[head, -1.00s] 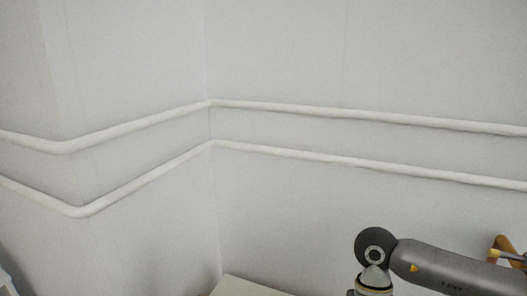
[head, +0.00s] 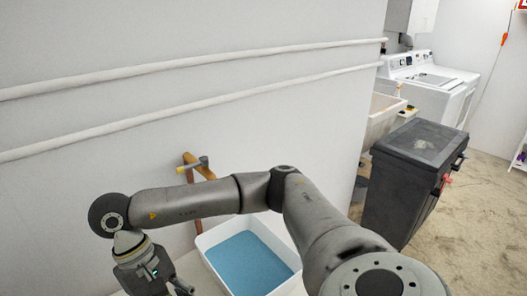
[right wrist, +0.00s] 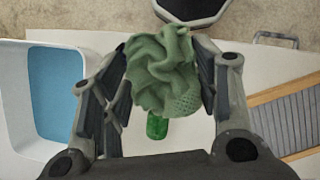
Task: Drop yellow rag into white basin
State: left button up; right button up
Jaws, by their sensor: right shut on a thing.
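A green crumpled rag (right wrist: 163,72) sits between the fingers of my right gripper (right wrist: 164,80) in the right wrist view; I see no yellow rag. The gripper is shut on this rag. In the head view my right gripper (head: 160,284) is low at the bottom edge, left of the basin, and the rag is not visible there. The white basin (head: 205,240) holds blue water and stands below and behind my arm. In the right wrist view the basin (right wrist: 40,142) is at the left, apart from the rag. My left gripper is not in view.
A green item (right wrist: 157,126) stands below the rag. A ridged washboard (right wrist: 290,115) lies at the right of the wrist view. A wooden-handled tool (head: 190,165) is by the wall. A dark cabinet (head: 395,195), a sink (head: 382,120) and a white washer (head: 435,80) stand to the right.

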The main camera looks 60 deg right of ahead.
aim_at(255, 272)
jog(key=l+z, duration=0.2)
jog(key=z, duration=1.35)
jog(key=i+l, duration=0.2)
jog(key=l, duration=0.15)
jog(key=i+l, duration=0.15)
jog(key=l, duration=0.25)
jog(key=i+l+u, duration=0.1)
jog(key=l, duration=0.25)
jog(key=u, duration=0.5)
jog(key=i+l+u, duration=0.1)
jog(key=u, duration=0.35)
jog(key=l+u, duration=0.15)
jog(key=u, duration=0.35)
